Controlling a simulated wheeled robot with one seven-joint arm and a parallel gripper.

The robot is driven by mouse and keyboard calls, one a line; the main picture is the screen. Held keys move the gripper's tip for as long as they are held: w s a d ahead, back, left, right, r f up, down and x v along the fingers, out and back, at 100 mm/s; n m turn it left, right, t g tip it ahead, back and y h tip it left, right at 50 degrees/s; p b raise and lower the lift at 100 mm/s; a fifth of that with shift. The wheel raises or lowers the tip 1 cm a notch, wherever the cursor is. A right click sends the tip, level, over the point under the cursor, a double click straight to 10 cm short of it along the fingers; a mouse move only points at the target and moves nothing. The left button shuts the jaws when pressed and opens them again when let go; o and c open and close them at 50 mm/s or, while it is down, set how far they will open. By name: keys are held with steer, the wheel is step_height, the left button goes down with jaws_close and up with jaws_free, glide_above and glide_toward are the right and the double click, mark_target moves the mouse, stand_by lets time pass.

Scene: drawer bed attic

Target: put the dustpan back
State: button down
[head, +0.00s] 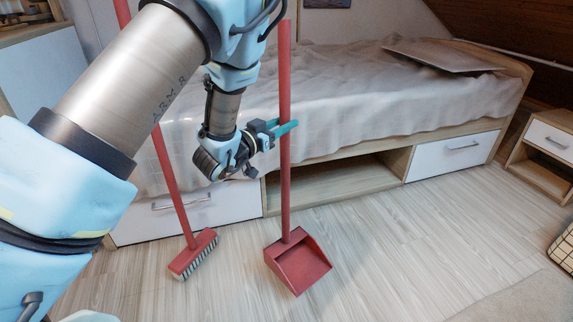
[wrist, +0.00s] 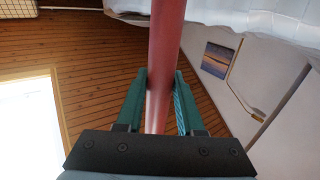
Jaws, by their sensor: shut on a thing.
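The red dustpan (head: 300,264) has a long upright red handle (head: 285,80) and a scoop low at the floor, in front of the bed. Whether the scoop touches the floor is hard to tell. My gripper (head: 287,129) is shut on the handle about midway up. In the wrist view, the handle (wrist: 164,50) runs between the two green fingers of my gripper (wrist: 161,85). A red broom (head: 195,254) with pale bristles stands to the left of the dustpan. My arm hides part of its stick.
The bed (head: 390,105) has a blanket, an open compartment (head: 330,183) and drawers (head: 455,155) below. A nightstand (head: 545,150) stands at the right. A patterned item (head: 562,252) and a rug (head: 525,300) lie at lower right. The wooden floor (head: 390,250) right of the dustpan is clear.

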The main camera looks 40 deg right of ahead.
mark_target(281, 147)
steer(key=shift+f+b, duration=0.75)
steer(key=shift+f, duration=2.5)
steer(key=shift+f, duration=0.2)
steer(key=c, duration=0.5)
jaws_free()
steer(key=shift+a+r, duration=0.1)
steer(key=shift+r, duration=0.05)
steer(key=p+v, duration=0.1)
steer(key=v, duration=1.1)
steer(key=shift+p, duration=0.4)
steer(key=shift+w, duration=0.1)
